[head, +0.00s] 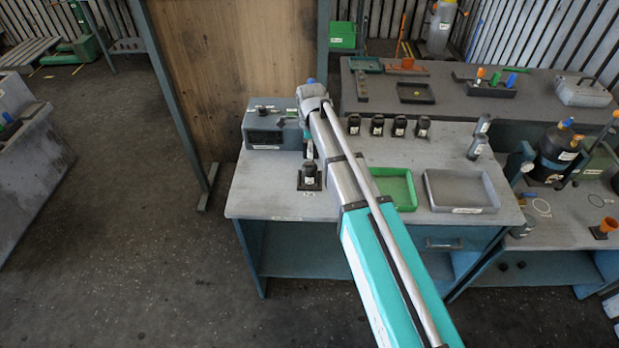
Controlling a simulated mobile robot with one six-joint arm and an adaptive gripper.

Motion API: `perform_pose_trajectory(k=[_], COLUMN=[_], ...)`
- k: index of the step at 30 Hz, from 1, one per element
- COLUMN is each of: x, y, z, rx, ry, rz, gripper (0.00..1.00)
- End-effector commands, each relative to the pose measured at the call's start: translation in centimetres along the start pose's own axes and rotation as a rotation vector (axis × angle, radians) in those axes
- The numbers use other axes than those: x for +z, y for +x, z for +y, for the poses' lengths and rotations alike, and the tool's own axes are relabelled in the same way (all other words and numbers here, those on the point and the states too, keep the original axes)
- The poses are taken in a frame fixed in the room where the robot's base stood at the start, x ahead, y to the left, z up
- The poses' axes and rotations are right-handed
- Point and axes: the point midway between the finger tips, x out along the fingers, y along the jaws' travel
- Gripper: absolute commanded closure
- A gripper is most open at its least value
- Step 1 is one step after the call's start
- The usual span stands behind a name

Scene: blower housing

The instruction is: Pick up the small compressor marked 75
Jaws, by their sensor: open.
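Several small black compressors with pale labels stand in a row at the back of the grey workbench (270,190), among them a left one (354,125), two middle ones (377,126) (399,126) and a right one (422,127). Another dark unit with a white label (310,178) stands on a dark base near the bench's front left. The labels are too small to read, so I cannot tell which is marked 75. My gripper (309,153) is open, pointing down just above the front-left unit. Its fingers are small and partly hidden by my arm; I cannot tell whether they touch the unit.
A grey instrument box (265,134) stands at the bench's back left. A green tray (394,187) and a grey tray (461,191) lie to the right, the green one partly behind my arm. The bench's front-left surface is clear.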

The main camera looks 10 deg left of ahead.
Motion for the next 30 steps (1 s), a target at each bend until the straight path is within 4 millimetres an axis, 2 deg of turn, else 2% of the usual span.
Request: perform_pose_trajectory(k=[1, 16, 30], x=[0.0, 0.0, 0.0], y=[0.8, 4.5, 5.1], z=[0.0, 0.0, 0.0], rx=[0.0, 0.0, 0.0], ry=[0.0, 0.0, 0.0], rz=[0.0, 0.0, 0.0], gripper=[0.0, 0.0, 0.0])
